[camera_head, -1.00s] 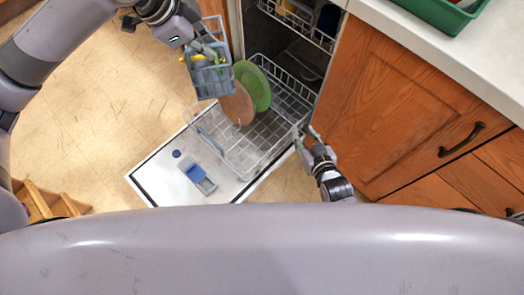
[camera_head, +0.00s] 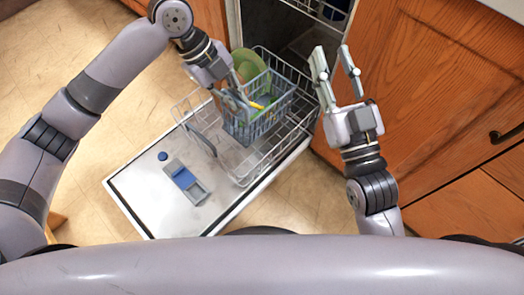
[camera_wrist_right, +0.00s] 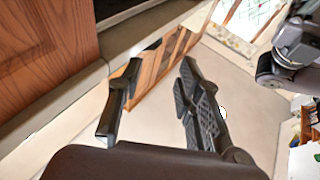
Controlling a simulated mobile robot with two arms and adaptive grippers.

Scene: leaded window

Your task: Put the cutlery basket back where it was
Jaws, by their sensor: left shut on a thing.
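The cutlery basket (camera_head: 262,122) is a blue-grey mesh basket with a few pieces of yellow and green cutlery in it. It is over the front part of the wire lower rack (camera_head: 287,140); I cannot tell whether its bottom touches the rack. My left gripper (camera_head: 236,100) is shut on the basket at its left upper side and partly hides it. My right gripper (camera_head: 335,62) is open and empty, raised beside the right edge of the rack. Its open fingers also show in the right wrist view (camera_wrist_right: 155,100), with nothing between them.
The dishwasher door (camera_head: 150,200) lies open, with a blue and grey detergent dispenser (camera_head: 186,183) on it. A green plate (camera_head: 250,66) stands in the rack behind the basket. Wooden cabinets (camera_head: 440,90) stand close on the right. Bare floor (camera_head: 60,60) lies to the left.

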